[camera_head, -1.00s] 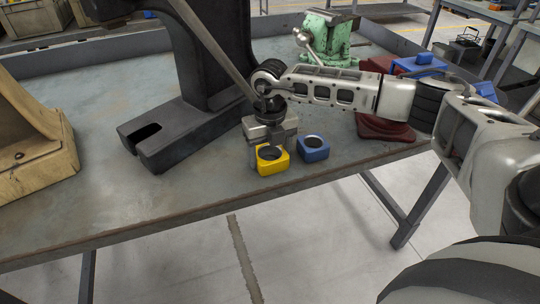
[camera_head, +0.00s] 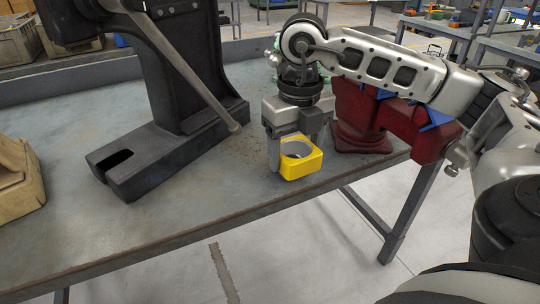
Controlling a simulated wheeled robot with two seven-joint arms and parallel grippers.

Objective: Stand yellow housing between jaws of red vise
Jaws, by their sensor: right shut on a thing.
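The yellow housing (camera_head: 301,167) is a squarish block with a round grey-lined bore facing up. My right gripper (camera_head: 296,151) points down and is shut on it, one finger at its left side, the other partly hidden behind it. The housing seems to be near or just above the table by the front edge; the exact gap cannot be told. The red vise (camera_head: 363,140) stands right of and behind the housing, apart from it. My right arm crosses in front of its upper part, so its jaws are largely hidden. My left gripper is not in view.
A black arbor press (camera_head: 178,128) with a long lever stands left of my gripper. A tan casting (camera_head: 20,180) sits at the far left. A green vise is mostly hidden behind my right arm. The table (camera_head: 150,210) is clear at front left.

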